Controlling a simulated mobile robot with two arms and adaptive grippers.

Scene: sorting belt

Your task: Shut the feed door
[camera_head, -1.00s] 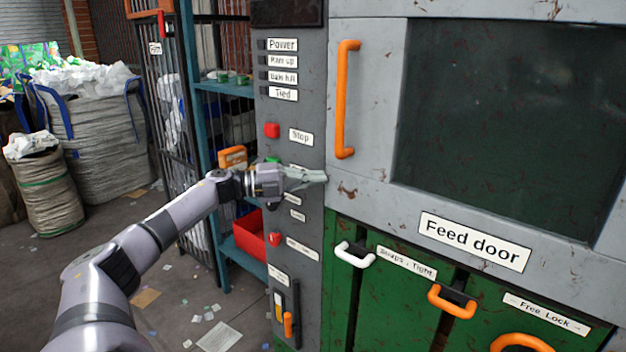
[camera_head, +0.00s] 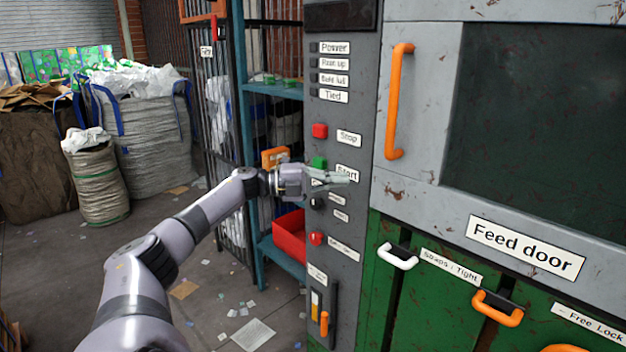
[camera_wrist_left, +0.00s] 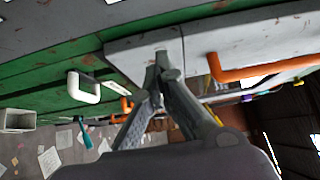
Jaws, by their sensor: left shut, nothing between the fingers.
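The feed door (camera_head: 420,172) is a grey panel with a dark window, an orange vertical handle (camera_head: 399,100) on its left and a "Feed door" label (camera_head: 526,248) below. It looks flush with the machine front. My left gripper (camera_head: 345,178) is shut and empty in front of the control panel (camera_head: 347,211), left of the door handle, near the "Start" label. In the left wrist view its fingertips (camera_wrist_left: 163,62) are together, with an orange handle (camera_wrist_left: 265,68) to their right and a white handle (camera_wrist_left: 84,87) to their left. My right gripper is out of view.
The panel carries red and green buttons and a small orange lever (camera_head: 324,323). Green lower doors with white (camera_head: 398,257) and orange handles (camera_head: 498,308) sit below. A teal shelf with a red bin (camera_head: 289,238) stands left. Filled sacks (camera_head: 147,140) stand farther back.

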